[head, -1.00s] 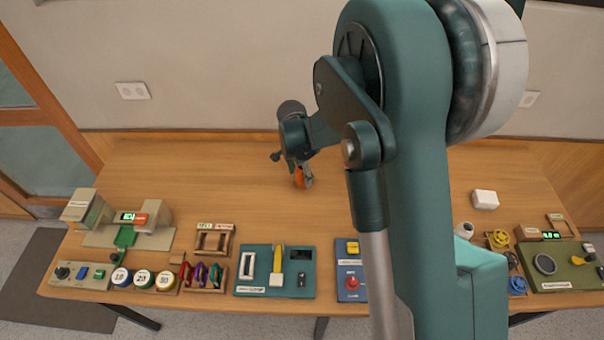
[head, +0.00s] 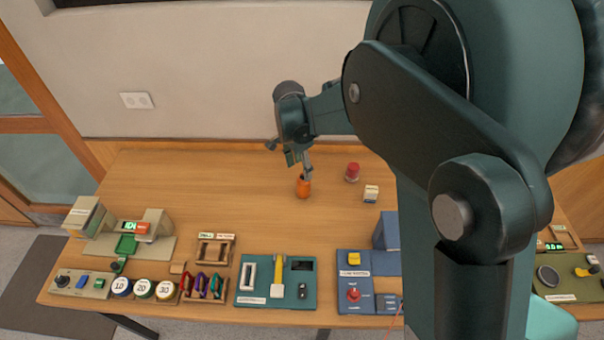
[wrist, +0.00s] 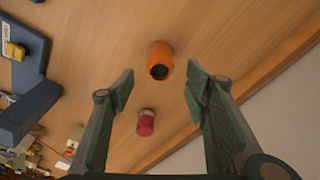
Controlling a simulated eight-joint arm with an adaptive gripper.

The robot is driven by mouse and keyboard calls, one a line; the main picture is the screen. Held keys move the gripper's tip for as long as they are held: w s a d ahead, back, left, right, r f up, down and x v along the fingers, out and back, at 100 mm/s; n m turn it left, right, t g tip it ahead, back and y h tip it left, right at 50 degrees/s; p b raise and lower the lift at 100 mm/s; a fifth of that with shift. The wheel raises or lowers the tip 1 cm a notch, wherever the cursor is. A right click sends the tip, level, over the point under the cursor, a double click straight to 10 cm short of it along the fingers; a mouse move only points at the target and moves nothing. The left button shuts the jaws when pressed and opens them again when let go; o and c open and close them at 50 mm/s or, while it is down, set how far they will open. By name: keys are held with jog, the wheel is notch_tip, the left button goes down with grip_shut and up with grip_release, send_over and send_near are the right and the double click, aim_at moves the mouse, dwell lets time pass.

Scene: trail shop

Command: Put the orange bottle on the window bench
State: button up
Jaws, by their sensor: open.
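The orange bottle (head: 303,188) stands on the wooden bench (head: 180,180), towards its back middle. My gripper (head: 299,166) is just above and behind it in the head view, apart from it as far as I can tell. In the wrist view the orange bottle (wrist: 160,60) shows its dark top, lying beyond the gap between the fingertips. My gripper (wrist: 158,90) is open with nothing between its fingers.
A red-topped container (head: 352,172) stands right of the bottle; it also shows in the wrist view (wrist: 146,122). Devices line the bench's front edge. Bench left of the bottle is clear.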

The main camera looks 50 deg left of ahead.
jog(key=shift+s+r, duration=0.15)
jog(key=shift+r, duration=0.85)
dwell(0.3)
